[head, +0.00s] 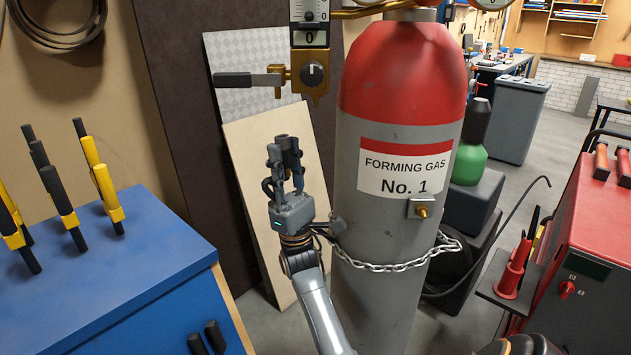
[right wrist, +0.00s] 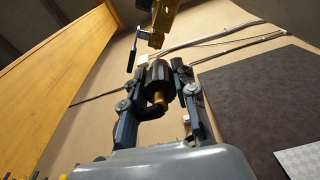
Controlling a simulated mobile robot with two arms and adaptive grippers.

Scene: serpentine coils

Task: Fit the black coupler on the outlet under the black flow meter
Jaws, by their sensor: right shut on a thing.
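The black flow meter (head: 310,20) is at the top of the head view, with a zero on its lower plate. Under it is a brass valve body (head: 314,76) with a black knob, and its lower end is the outlet (head: 317,101). My right gripper (head: 285,158) points up and is shut on the black coupler (head: 288,143). The coupler is below the brass body, apart from it. In the right wrist view the coupler (right wrist: 157,75) sits upright between the fingers, with brass at its lower end. The brass fitting (right wrist: 158,35) is above it. My left gripper is not in view.
A black-handled lever (head: 246,80) sticks out left of the brass body. A chained gas cylinder (head: 385,250) stands close on the right. A blue cabinet (head: 130,270) with several black and yellow clamps is on the left. A pale board (head: 250,150) leans behind.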

